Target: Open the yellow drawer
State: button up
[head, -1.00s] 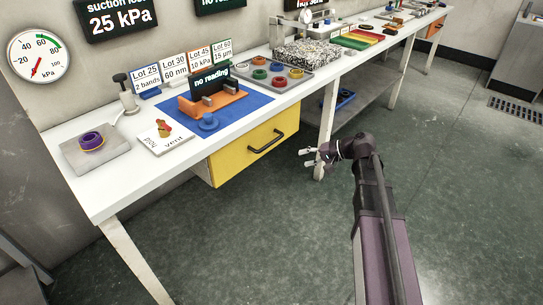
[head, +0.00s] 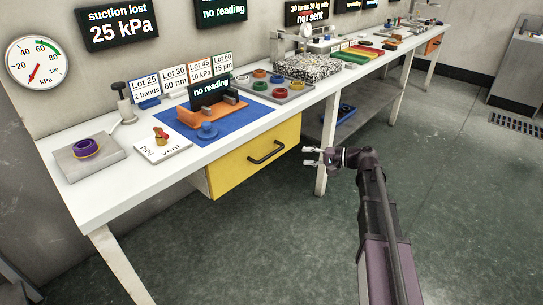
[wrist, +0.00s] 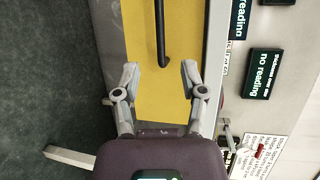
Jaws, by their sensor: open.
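The yellow drawer (head: 232,171) is under the front edge of the white bench, and its front looks flush with the frame. It has a black bar handle (head: 265,153). My gripper (head: 307,156) is open and empty, out to the right of the handle in the head view. In the wrist view the yellow drawer front (wrist: 178,90) fills the middle, and the end of the black handle (wrist: 162,50) lies ahead of and between the open fingertips of my gripper (wrist: 160,80). The fingers do not enclose the handle.
The white bench top (head: 110,192) carries a blue mat (head: 240,125), an orange stand, a tray of coloured rings (head: 290,95) and a purple ring on a grey plate (head: 72,165). A bench leg (head: 327,150) stands close behind my gripper. The floor in front is clear.

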aim_at(271, 155)
jog(key=b+x, duration=0.2)
jog(key=x, duration=1.1)
jog(key=shift+w+a, duration=0.15)
jog(key=shift+a, duration=0.1)
grip_shut()
